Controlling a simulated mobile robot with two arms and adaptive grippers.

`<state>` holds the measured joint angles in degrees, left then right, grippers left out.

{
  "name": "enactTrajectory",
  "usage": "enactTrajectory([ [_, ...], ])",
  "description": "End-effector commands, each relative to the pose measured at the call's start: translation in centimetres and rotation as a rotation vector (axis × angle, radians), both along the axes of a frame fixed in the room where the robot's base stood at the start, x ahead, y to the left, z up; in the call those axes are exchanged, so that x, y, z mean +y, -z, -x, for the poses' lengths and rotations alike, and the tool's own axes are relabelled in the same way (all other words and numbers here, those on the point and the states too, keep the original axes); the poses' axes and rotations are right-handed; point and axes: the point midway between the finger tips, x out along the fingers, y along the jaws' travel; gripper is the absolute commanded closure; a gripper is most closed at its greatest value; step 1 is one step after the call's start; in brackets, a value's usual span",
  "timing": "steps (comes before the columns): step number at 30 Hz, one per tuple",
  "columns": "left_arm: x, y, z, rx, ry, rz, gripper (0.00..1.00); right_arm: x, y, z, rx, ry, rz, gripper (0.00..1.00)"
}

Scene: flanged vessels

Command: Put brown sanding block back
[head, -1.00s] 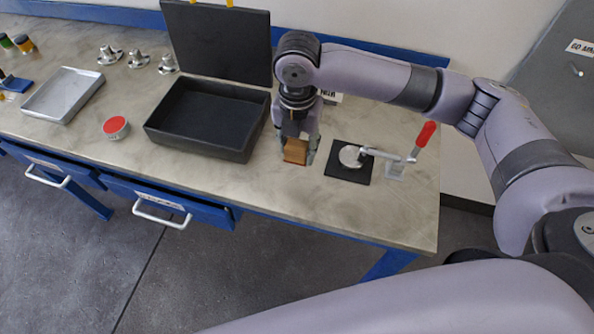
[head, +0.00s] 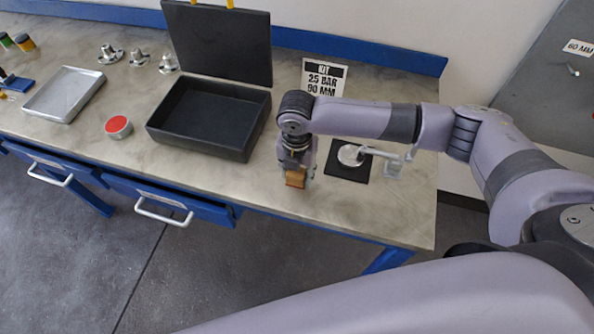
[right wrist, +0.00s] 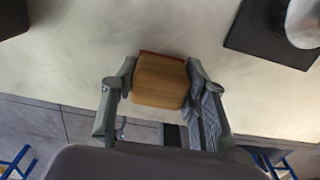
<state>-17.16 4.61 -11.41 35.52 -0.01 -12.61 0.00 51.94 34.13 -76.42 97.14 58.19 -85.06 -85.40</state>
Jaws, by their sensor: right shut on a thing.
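The brown sanding block (head: 296,179) is held in my right gripper (head: 297,172) near the front edge of the workbench, to the right of the open black case. In the right wrist view the block (right wrist: 160,82) sits between the two fingers of the right gripper (right wrist: 163,80), which press on its sides. A thin red layer shows along its far edge. I cannot tell whether the block touches the bench top. My left gripper is not in view.
The open black case (head: 202,152) stands left of the arm. A black pad (head: 348,173) with a metal clamp lies to the right. A red-topped round tin (head: 118,126), a metal tray (head: 64,95) and flanged parts (head: 169,63) are further left. A kit sign (head: 323,77) stands behind.

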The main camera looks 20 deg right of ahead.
Motion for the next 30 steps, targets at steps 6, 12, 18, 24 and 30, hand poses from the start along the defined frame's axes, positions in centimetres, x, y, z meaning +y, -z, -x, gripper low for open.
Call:
enactTrajectory([
  [6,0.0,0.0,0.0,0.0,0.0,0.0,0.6,0.0,0.2,0.0,0.0,0.0,0.0,0.53],
  [12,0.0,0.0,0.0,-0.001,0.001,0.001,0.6,0.0,0.2,0.0,-0.001,0.0,-0.001,0.4],
  [18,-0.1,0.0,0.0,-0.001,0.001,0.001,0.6,0.0,0.2,0.0,0.0,0.0,0.0,0.39],
  [24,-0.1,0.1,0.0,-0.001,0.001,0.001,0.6,0.0,-0.4,-0.1,-0.002,0.0,-0.001,0.39],
  [30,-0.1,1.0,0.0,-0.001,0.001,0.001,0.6,0.1,-3.7,-0.2,-0.007,0.0,-0.003,0.39],
])
